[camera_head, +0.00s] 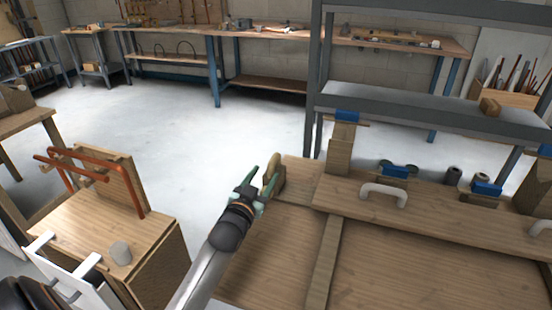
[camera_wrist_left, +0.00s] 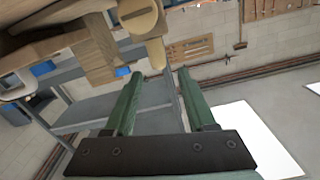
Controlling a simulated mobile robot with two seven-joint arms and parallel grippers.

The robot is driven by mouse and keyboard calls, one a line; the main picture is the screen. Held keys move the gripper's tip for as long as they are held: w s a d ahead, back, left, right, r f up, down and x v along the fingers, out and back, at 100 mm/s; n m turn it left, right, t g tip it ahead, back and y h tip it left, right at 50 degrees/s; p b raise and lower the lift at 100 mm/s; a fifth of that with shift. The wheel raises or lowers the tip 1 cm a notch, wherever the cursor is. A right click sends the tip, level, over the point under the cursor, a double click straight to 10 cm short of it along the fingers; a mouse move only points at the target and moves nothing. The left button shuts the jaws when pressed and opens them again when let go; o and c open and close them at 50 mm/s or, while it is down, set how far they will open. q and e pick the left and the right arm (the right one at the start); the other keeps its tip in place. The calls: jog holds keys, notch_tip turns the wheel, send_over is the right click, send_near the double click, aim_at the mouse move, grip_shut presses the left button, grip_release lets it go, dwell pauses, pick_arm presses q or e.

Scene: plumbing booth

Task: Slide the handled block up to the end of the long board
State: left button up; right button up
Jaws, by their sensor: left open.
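A small wooden block with a rounded upright handle (camera_head: 274,176) stands at the far left corner of the workbench, just left of the long board's end. A wooden piece with a round face and a peg (camera_wrist_left: 140,22), likely this block's handle, shows at the top of the left wrist view. The long board (camera_head: 440,212) runs to the right along the bench, with white handles on it. My left gripper (camera_head: 259,186) is open beside the handled block, its green fingers (camera_wrist_left: 160,90) apart with nothing between them. Contact with the handle cannot be told. My right gripper is out of view.
A wooden post with a blue clamp (camera_head: 341,145) rises by the board's left end, and more blue clamps (camera_head: 396,170) stand behind it. A grey shelf rack (camera_head: 420,104) is behind the bench. A wooden stand with copper pipes (camera_head: 92,180) is at the left.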

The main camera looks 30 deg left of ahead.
aim_at(272, 163)
pick_arm(q)
jog(key=b+x, duration=0.1)
jog(key=x, duration=0.8)
grip_shut()
dwell(1.3)
